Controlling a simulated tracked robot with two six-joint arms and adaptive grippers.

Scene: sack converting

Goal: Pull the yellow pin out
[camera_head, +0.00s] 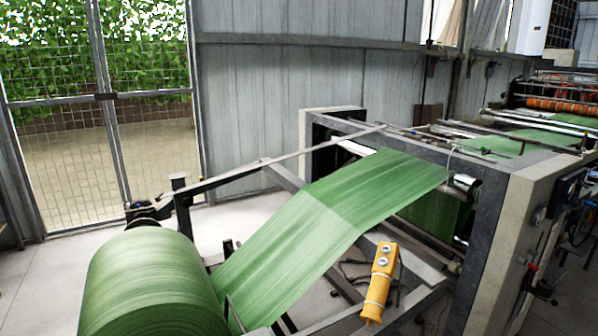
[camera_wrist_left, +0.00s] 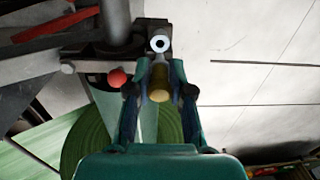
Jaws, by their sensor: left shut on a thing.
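My left gripper (camera_wrist_left: 160,70) shows in the left wrist view, its two dark fingers reaching up from the teal body at the bottom. It is shut on the yellow pin (camera_wrist_left: 160,82), a dull yellow piece between the fingers. A pale ring with a dark centre (camera_wrist_left: 158,44) sits just beyond the fingertips, on a dark bracket. I cannot tell how far the pin sits in the bracket. Neither gripper shows in the head view, and the pin cannot be made out there.
A red ball knob (camera_wrist_left: 117,77) is left of the fingers. A large green roll (camera_head: 150,285) stands at front left, its web (camera_head: 315,220) running up into the machine frame (camera_head: 490,215). A yellow control pendant (camera_head: 380,280) hangs at front. Open floor lies right of the gripper.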

